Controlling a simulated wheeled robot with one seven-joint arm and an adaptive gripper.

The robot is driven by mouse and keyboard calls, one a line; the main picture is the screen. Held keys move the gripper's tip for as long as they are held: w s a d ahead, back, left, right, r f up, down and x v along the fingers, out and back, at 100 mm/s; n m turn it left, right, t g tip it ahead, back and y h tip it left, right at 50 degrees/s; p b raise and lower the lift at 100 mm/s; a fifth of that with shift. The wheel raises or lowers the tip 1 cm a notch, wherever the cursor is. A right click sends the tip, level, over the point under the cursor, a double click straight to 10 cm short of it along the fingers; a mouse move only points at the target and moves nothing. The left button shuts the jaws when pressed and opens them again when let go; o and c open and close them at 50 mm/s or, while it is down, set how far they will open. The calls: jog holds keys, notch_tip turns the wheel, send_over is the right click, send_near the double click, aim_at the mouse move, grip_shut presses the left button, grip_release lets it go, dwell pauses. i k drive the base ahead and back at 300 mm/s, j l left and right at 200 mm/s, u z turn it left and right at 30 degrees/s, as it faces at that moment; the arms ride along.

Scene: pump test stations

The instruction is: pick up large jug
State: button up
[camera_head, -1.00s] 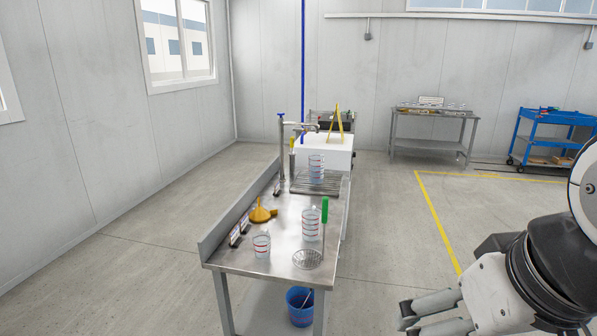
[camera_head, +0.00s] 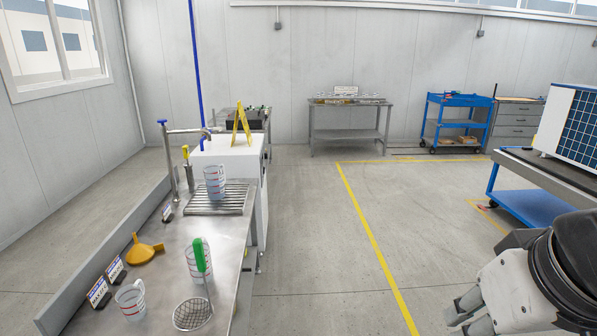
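Three clear jugs with red marks stand on the steel bench (camera_head: 165,270) at the left. One tall jug (camera_head: 215,184) stands on the drain grate under the tap. Another tall jug (camera_head: 194,262) stands nearer, partly hidden behind a green-handled strainer (camera_head: 201,262). A smaller jug (camera_head: 131,300) stands at the front left. I cannot tell which tall jug is larger. My gripper (camera_head: 464,318) is at the bottom right, empty, well to the right of the bench and apart from every jug. Its two fingers show a gap between them.
A yellow funnel (camera_head: 143,250) and small label signs (camera_head: 107,283) are near the bench's left edge. The floor right of the bench is clear. A blue cart (camera_head: 530,198) stands at the right.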

aim_at(214, 174)
jog(key=i+l+z, duration=0.2)
jog(key=i+z, duration=0.6)
jog(key=i, duration=0.2)
jog(key=i+u, duration=0.3)
jog(key=i, duration=0.25)
jog(key=i+l+u, duration=0.25)
jog(key=i, duration=0.3)
jog(key=i+l+u, duration=0.15)
jog(key=i+u, duration=0.15)
jog(key=i, duration=0.25)
jog(key=i+u, duration=0.45)
jog(key=i+l+u, duration=0.1)
jog(key=i+u, duration=0.15)
jog(key=u, duration=0.15)
jog(key=i+l+u, duration=0.25)
jog(key=u, duration=0.2)
jog(key=i, duration=0.1)
